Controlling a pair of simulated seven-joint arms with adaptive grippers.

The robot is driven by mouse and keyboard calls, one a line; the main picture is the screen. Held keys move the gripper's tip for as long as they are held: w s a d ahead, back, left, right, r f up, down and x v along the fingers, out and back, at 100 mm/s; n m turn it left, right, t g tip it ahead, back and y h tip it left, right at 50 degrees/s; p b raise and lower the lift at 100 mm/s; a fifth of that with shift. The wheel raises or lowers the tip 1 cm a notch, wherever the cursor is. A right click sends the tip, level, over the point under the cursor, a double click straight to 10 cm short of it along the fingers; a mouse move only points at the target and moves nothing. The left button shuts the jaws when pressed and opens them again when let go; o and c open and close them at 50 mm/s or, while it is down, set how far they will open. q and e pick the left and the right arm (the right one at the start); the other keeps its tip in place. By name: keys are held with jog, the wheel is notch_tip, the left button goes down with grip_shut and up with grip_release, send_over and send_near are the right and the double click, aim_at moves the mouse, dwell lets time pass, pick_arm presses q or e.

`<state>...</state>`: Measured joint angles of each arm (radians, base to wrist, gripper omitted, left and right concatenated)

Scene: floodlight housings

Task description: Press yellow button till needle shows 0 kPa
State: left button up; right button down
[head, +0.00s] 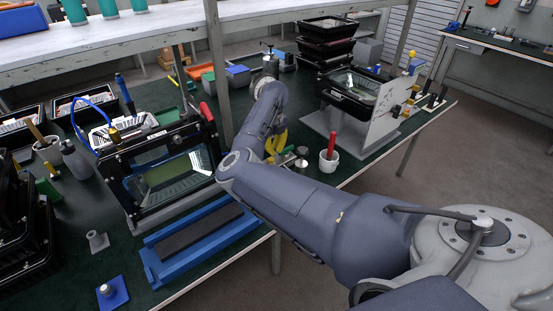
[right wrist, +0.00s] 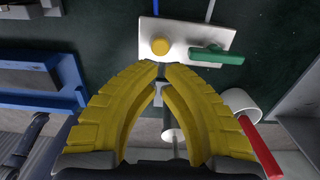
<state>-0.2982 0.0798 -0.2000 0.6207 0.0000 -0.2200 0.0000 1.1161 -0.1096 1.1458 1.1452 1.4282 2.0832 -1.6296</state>
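The yellow button (right wrist: 160,46) is a round cap on a white plate (right wrist: 185,32) in the right wrist view. A green lever (right wrist: 216,55) lies on the same plate. My right gripper (right wrist: 163,68) has yellow fingers whose tips come together with only a sliver between them, and nothing shows held. The tips appear just below the button in the picture; I cannot tell whether they touch it. In the head view the right gripper (head: 277,143) is partly hidden behind my right arm. No gauge needle can be read in either view. My left gripper is not in view.
A white cup (head: 328,163) with a red-handled tool stands right of the gripper, near the table edge. A black-framed floodlight housing (head: 140,205) stands to the left, behind a blue fixture (head: 160,270). Another housing (head: 352,93) sits by a white panel (head: 385,112) further back.

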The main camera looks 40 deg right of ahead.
aim_at(271, 160)
notch_tip(271, 160, up, 8)
jog(key=shift+f, duration=0.2)
jog(key=shift+w+r, duration=0.1)
jog(key=shift+r, duration=0.05)
dwell(0.6)
jog(key=shift+a+r, duration=0.1)
jog(key=shift+r, duration=0.8)
notch_tip(271, 160, down, 14)
dwell(0.4)
